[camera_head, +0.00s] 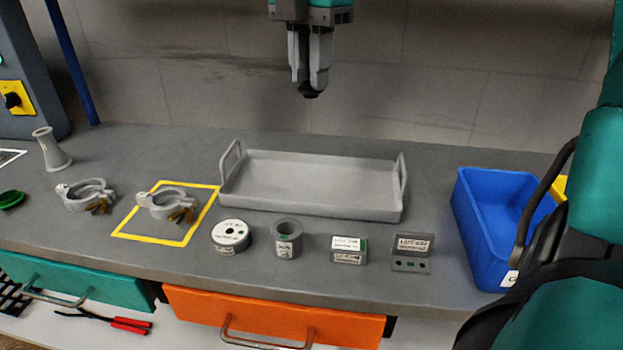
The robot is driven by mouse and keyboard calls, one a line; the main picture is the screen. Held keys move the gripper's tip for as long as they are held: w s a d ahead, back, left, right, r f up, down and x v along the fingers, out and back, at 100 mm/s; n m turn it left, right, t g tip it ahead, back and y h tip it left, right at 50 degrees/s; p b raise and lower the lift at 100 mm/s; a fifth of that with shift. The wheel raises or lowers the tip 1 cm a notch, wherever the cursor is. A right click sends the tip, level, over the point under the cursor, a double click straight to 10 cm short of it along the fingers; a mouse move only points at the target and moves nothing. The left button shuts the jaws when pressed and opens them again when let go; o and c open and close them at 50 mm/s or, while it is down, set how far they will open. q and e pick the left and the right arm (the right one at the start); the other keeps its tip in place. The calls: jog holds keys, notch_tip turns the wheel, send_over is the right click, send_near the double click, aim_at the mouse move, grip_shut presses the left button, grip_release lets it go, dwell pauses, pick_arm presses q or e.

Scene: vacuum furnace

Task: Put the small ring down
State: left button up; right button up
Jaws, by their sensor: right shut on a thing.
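My right gripper (310,86) hangs fingers-down at the top centre, above and behind the grey tray (312,206). Its jaws are shut on a small dark thing at the fingertips, which I take for the small ring. The fingers hide most of it, so its round shape does not show clearly. It is in the air, apart from the tray and the bench. My left gripper is not in view.
The tray is empty. In front stand a white-topped disc (231,237), a grey cylinder (287,240) and labelled blocks (348,250). Clamps (168,203) lie left, one inside a yellow outline. A blue bin (487,235) stands right, partly behind my arm.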

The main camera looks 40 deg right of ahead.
notch_tip(320, 180, down, 13)
jog(key=shift+r+b, duration=0.1)
jog(key=shift+b, duration=1.15)
notch_tip(320, 180, down, 4)
jog(key=shift+f+b, duration=0.2)
jog(key=shift+b, duration=0.25)
jog(key=shift+f, duration=0.4)
jog(key=shift+f+b, duration=0.15)
jog(key=shift+b, duration=0.15)
jog(key=o, duration=0.8)
jog(key=shift+o, duration=0.2)
